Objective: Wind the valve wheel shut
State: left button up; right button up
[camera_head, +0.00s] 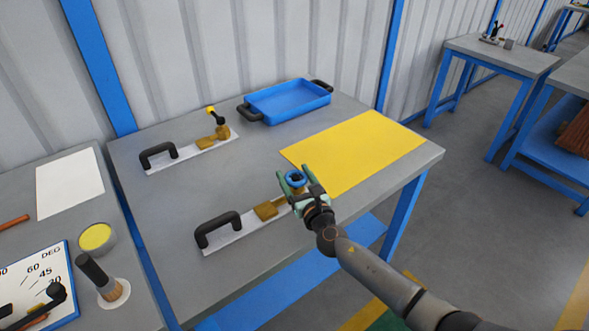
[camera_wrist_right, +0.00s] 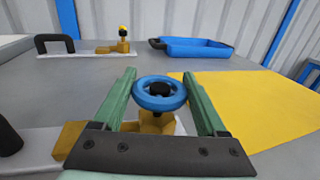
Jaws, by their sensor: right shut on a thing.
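The blue valve wheel (camera_head: 295,179) sits on a brass valve body (camera_head: 265,211) at the front of the table, and it also shows in the right wrist view (camera_wrist_right: 158,101). The body is on a white plate (camera_head: 236,236) with a black handle (camera_head: 217,228) at its left end. My right gripper (camera_head: 294,175) is shut on the wheel, with one green finger on each side of it in the right wrist view (camera_wrist_right: 160,76). The wheel's stem is partly hidden under the rim. My left gripper is not in view.
A second plate with a brass valve (camera_head: 213,136) and yellow-tipped lever stands further back. A blue tray (camera_head: 288,101) is at the back, and a yellow mat (camera_head: 355,150) lies right of the wheel. A left-hand table holds a brush (camera_head: 103,284) and tin (camera_head: 97,237).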

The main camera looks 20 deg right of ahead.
jog(key=shift+h, duration=0.3)
jog(key=o, duration=1.3)
jog(key=shift+s, duration=0.15)
jog(key=shift+s, duration=0.35)
jog(key=s, duration=1.1)
jog(key=shift+s+d+p, duration=0.25)
jog(key=shift+d+p, duration=0.1)
jog(key=shift+p, duration=0.05)
jog(key=shift+m, duration=0.3)
